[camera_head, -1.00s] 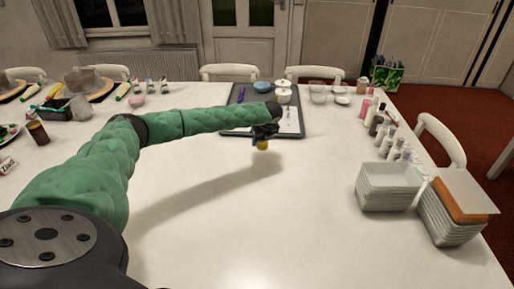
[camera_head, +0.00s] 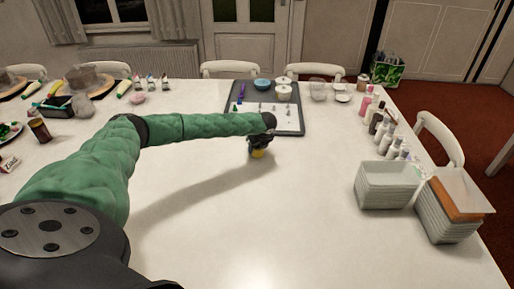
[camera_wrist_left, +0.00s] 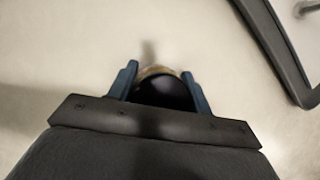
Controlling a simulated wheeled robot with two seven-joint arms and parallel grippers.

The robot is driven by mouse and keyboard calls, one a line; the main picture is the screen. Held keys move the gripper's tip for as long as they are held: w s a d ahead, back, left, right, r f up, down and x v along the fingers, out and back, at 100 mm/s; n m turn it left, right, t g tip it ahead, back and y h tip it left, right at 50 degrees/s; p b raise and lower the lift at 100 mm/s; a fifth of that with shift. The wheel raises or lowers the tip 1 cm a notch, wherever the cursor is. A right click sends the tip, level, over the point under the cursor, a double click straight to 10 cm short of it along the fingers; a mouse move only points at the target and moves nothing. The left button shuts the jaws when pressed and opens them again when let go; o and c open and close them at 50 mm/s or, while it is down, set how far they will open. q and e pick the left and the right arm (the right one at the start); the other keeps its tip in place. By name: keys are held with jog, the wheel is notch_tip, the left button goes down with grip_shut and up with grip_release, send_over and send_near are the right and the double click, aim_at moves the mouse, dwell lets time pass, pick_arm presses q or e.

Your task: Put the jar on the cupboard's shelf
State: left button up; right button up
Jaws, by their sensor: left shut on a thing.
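My left gripper (camera_head: 260,145) is over the middle of the white table, just in front of the dark tray. It is shut on a small jar (camera_head: 258,154), whose yellow lower part shows beneath the fingers. Whether the jar touches the table is hard to tell. In the left wrist view the two blue fingers (camera_wrist_left: 160,85) stand on either side of the jar (camera_wrist_left: 158,71), which shows a dark round top and a tan edge. Tall pale panelled doors (camera_head: 440,40) stand at the back right; I cannot tell if they are the cupboard, and no shelf shows. My right gripper is out of view.
Bottles (camera_head: 378,122) and stacked white containers (camera_head: 387,187) line the right side. A brown jar (camera_head: 39,131) and a black box (camera_head: 55,112) stand at left. The table's middle front is clear.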

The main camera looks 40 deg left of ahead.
pick_arm(q)
jog(key=o, duration=0.7)
jog(key=shift+f, duration=0.1)
jog(key=o, duration=0.3)
jog(key=shift+o, duration=0.2)
